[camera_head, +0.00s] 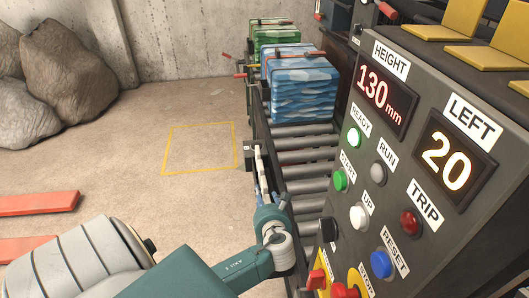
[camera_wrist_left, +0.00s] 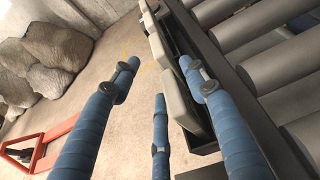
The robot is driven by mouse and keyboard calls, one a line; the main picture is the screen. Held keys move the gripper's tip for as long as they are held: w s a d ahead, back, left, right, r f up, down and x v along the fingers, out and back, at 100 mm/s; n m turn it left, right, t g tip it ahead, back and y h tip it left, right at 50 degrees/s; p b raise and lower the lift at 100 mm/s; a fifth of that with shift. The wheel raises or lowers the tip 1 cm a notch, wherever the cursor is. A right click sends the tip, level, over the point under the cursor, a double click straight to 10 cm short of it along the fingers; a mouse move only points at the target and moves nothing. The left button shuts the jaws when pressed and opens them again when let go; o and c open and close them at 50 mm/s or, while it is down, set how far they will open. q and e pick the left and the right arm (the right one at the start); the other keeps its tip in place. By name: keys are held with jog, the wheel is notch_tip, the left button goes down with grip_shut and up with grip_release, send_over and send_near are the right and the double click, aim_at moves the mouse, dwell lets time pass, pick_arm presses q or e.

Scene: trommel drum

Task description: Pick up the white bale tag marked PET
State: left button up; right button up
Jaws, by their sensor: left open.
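Pale tags hang in a row along the dark side rail of the roller conveyor. In the left wrist view the nearest pale tag (camera_wrist_left: 183,92) is large, between the lower and right fingers, with others farther along. No marking is readable, so I cannot tell which one says PET. In the head view the tags show as a thin pale strip (camera_head: 262,172), seen almost edge-on. My left gripper (camera_head: 264,200) is right at the near end of this strip. Its blue fingers (camera_wrist_left: 158,80) are spread open around the nearest tag's side. Contact is not clear.
The roller conveyor (camera_head: 303,158) carries a blue bale (camera_head: 300,85) with a green bale (camera_head: 272,35) behind. A control panel (camera_head: 418,150) with HEIGHT 130 mm and LEFT 20 displays stands close on the right. The floor inside the yellow outline (camera_head: 200,147) is clear. Grey bundles (camera_head: 65,75) lie at left.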

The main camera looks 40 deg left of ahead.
aim_at(264, 190)
pick_arm(q)
jog(key=shift+w+r+x, duration=0.1)
jog(key=shift+r+x, duration=0.05)
jog(key=shift+x, duration=1.65)
jog(key=shift+w+r+x, duration=0.1)
jog(key=shift+r+x, duration=0.05)
jog(key=shift+x, duration=1.7)
grip_shut()
